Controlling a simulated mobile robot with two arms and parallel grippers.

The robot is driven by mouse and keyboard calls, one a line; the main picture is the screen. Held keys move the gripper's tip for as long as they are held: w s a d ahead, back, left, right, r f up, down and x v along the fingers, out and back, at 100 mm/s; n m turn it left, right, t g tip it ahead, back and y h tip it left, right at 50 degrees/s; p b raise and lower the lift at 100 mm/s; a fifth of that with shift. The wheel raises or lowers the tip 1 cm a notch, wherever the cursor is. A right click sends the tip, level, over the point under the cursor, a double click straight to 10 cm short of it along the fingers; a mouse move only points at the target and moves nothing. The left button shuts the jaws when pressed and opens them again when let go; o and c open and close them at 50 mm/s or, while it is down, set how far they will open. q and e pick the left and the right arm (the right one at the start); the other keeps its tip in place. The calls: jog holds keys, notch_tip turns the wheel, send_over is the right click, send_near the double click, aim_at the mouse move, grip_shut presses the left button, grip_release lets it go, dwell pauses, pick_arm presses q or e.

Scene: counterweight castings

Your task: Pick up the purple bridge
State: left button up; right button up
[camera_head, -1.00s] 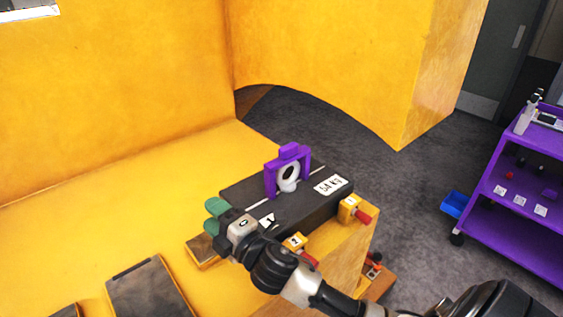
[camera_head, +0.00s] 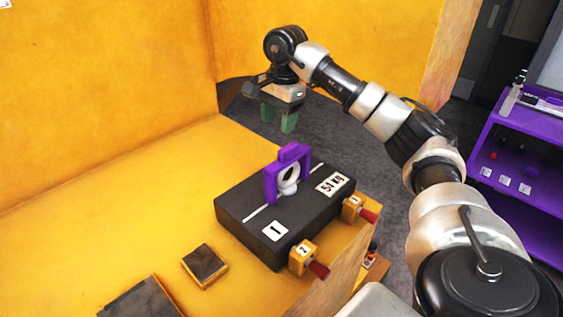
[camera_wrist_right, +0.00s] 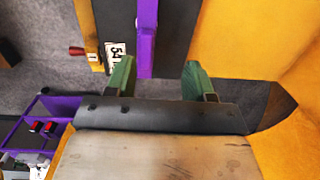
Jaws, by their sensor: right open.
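The purple bridge (camera_head: 270,186) stands upright on the dark casting block (camera_head: 244,204), arching over a white ring (camera_head: 289,180). My right gripper (camera_head: 279,122) is open and empty, fingers pointing down, above and behind the bridge in the head view. In the right wrist view the purple bridge (camera_wrist_right: 147,38) shows ahead, between and beyond the two green fingertips (camera_wrist_right: 160,75), apart from them. My left gripper is not in view.
Two yellow clamps with red handles, one marked 2 (camera_head: 303,257) and one marked 1 (camera_head: 353,207), sit along the block's near right side. A small dark plate (camera_head: 205,264) lies on the yellow surface. A purple cart (camera_head: 515,165) stands at right.

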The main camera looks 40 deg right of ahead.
aim_at(288, 146)
jog(key=shift+s+d+r+h, duration=0.2)
jog(key=shift+d+r, duration=0.1)
jog(key=shift+d, duration=0.25)
jog(key=shift+s+d+r+h, duration=0.15)
jog(key=shift+d+r, duration=0.1)
jog(key=shift+d, duration=0.25)
jog(key=shift+s+d+g, duration=0.15)
jog(key=shift+d+g, duration=0.15)
notch_tip(288, 146, down, 5)
jog(key=f, duration=0.1)
jog(key=f+p, duration=0.1)
jog(key=f, duration=0.1)
jog(key=f+p, duration=0.1)
jog(key=shift+s+a+f, duration=0.15)
jog(key=shift+a+f, duration=0.15)
jog(key=shift+f, duration=0.4)
jog(key=shift+c, duration=0.3)
grip_shut()
jog(key=shift+r, duration=0.1)
